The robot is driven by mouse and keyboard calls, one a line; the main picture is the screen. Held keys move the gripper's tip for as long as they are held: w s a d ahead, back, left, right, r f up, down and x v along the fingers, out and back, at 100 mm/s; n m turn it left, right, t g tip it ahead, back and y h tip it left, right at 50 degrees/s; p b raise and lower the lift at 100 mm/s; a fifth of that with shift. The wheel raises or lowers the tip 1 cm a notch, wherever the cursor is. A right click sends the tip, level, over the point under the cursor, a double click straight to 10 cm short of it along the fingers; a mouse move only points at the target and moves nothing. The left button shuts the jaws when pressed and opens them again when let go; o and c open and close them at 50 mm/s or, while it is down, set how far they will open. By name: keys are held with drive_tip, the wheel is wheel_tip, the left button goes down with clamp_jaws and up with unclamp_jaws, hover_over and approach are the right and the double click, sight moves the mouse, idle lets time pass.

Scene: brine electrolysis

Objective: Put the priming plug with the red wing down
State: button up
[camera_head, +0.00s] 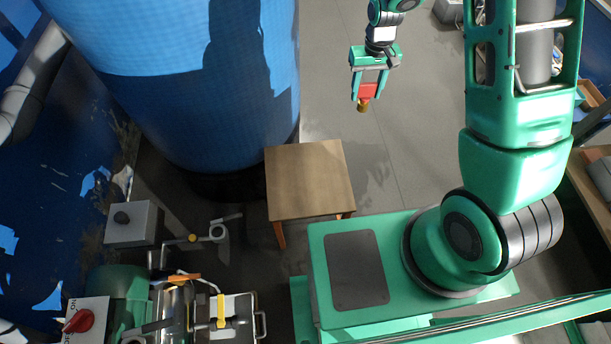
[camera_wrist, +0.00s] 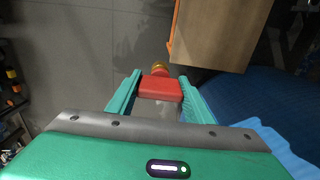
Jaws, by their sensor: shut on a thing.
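The priming plug has a red wing (camera_head: 368,91) and a brass-coloured end (camera_head: 363,106) that points down. My gripper (camera_head: 369,95) is shut on the red wing and holds the plug in the air over the grey floor, to the right of a small wooden table. The plug touches nothing but my gripper.
The small wooden table (camera_head: 309,180) has a bare top; its edge shows in the wrist view (camera_wrist: 222,35). A large blue tank (camera_head: 190,80) stands behind it at the left. Pipework with valves (camera_head: 215,310) and a red knob (camera_head: 78,321) lie lower left. A workbench (camera_head: 592,185) is at the right edge.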

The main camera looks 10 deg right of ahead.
drive_tip(key=s+a+f, duration=0.5)
drive_tip(key=s+a, duration=0.4)
drive_tip(key=a, duration=0.4)
drive_tip(key=s+a+f, duration=0.4)
drive_tip(key=s+a, duration=0.4)
drive_tip(key=a, duration=0.4)
drive_tip(key=shift+w+d+f, duration=1)
drive_tip(key=shift+d+f, duration=0.5)
drive_tip(key=shift+f, duration=0.4)
drive_tip(key=shift+w+d+f, duration=0.95)
drive_tip(key=shift+d+f, duration=0.55)
drive_tip(key=shift+f, duration=0.4)
drive_tip(key=shift+w+d+f, duration=1)
drive_tip(key=shift+d+f, duration=0.5)
drive_tip(key=shift+f, duration=0.4)
drive_tip(key=o, duration=1.1)
drive_tip(key=shift+f, duration=0.15)
drive_tip(key=shift+o, duration=0.2)
